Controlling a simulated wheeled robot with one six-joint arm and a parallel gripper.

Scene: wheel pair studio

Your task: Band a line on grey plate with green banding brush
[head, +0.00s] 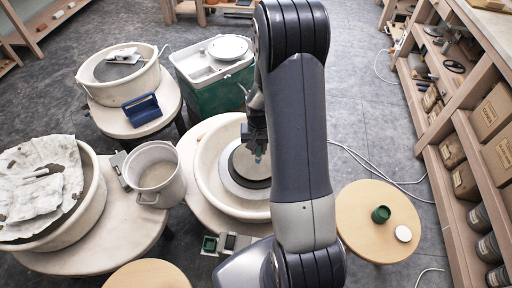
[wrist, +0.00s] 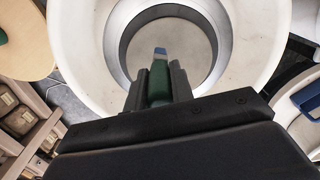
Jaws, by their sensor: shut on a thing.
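My gripper (wrist: 158,88) is shut on the green banding brush (wrist: 159,75), which has a blue-grey tip. The brush points away from my wrist, its tip over the grey plate (wrist: 192,38) in the wrist view. In the head view, my gripper (head: 255,135) is above the round grey plate (head: 246,166), with the brush tip (head: 258,159) just in front of the plate. My arm hides the right part of plate and basin. I cannot tell whether the tip touches the plate.
A round wooden stool (head: 355,222) at right holds a green cup (head: 381,214) and a white disc (head: 403,233). A grey bucket (head: 155,175) stands left of the basin. Other wheels, a green cart (head: 215,85) and right-hand shelves (head: 470,115) surround it. White cables cross the floor.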

